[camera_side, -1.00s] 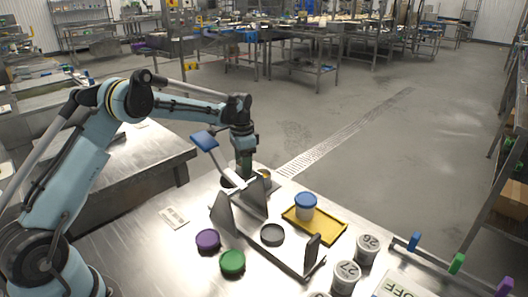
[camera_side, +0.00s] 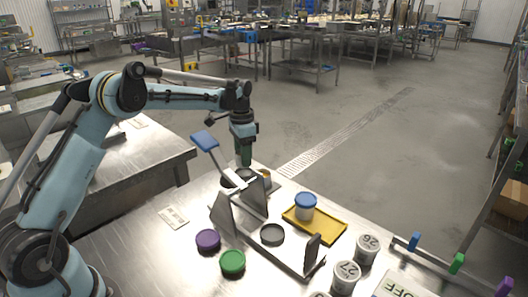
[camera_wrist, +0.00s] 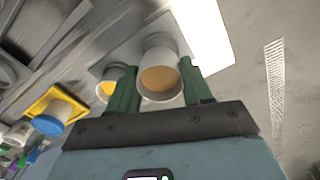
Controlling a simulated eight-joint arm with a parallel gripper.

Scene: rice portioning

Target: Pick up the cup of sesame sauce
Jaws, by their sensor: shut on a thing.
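In the wrist view, a white cup of tan sauce (camera_wrist: 160,80), which looks like the sesame sauce, sits between the two green fingers of my gripper (camera_wrist: 158,68). The fingers are shut on its sides. Its open top faces the camera, and the tan contents show. In the side view my gripper (camera_side: 243,163) points down behind the grey stand with the blue-tipped lever. The held cup cannot be made out clearly there, and I cannot tell how far it is from the table.
Another cup with yellow contents (camera_wrist: 108,88) stands close beside the gripper. A yellow tray (camera_side: 330,232) holds a blue-lidded cup (camera_side: 305,208). The grey stand (camera_side: 224,212) is close in front. Purple (camera_side: 208,240) and green (camera_side: 232,262) lids lie nearer. Numbered cups (camera_side: 345,275) are at the right.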

